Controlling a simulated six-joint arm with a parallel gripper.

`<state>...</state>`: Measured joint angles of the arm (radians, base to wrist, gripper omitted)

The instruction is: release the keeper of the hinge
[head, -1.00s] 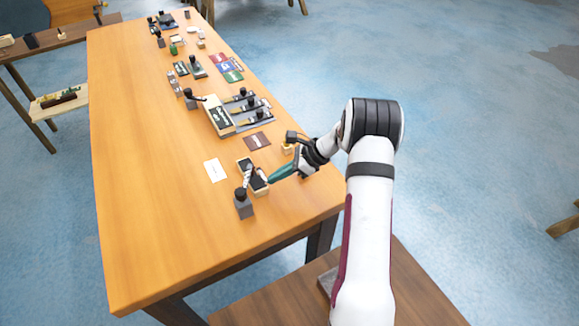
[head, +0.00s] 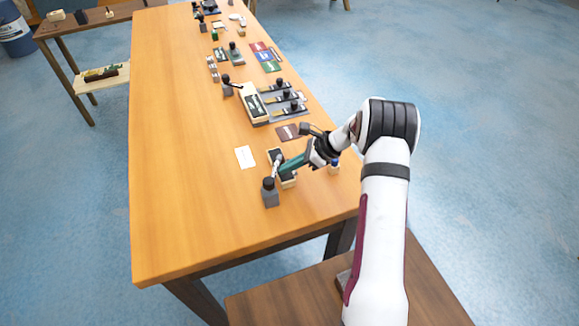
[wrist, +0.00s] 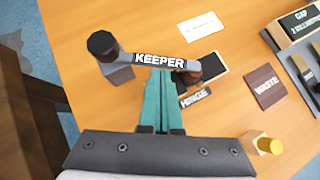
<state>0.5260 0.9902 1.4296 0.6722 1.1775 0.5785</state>
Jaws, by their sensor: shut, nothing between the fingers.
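The keeper (wrist: 160,61) is a grey bar with a white-lettered label. In the wrist view it runs from a black-knobbed grey post (wrist: 103,46) rightward across the hinge assembly. The post also shows in the head view (head: 270,192). The hinge, marked by its label (wrist: 195,96), lies beyond my fingers, with a dark-topped block (wrist: 211,70) partly hidden behind the bar. My gripper (wrist: 160,72) has its teal fingers shut and empty, tips at the middle of the keeper bar. Whether they touch it I cannot tell. In the head view my gripper (head: 280,171) reaches in from the right.
A white card (head: 245,157) and a brown waste mat (wrist: 265,87) lie nearby. A yellow-capped block (wrist: 259,146) stands close to my gripper's right. A gap fixture (head: 255,104) stands farther back. The table's left side is clear.

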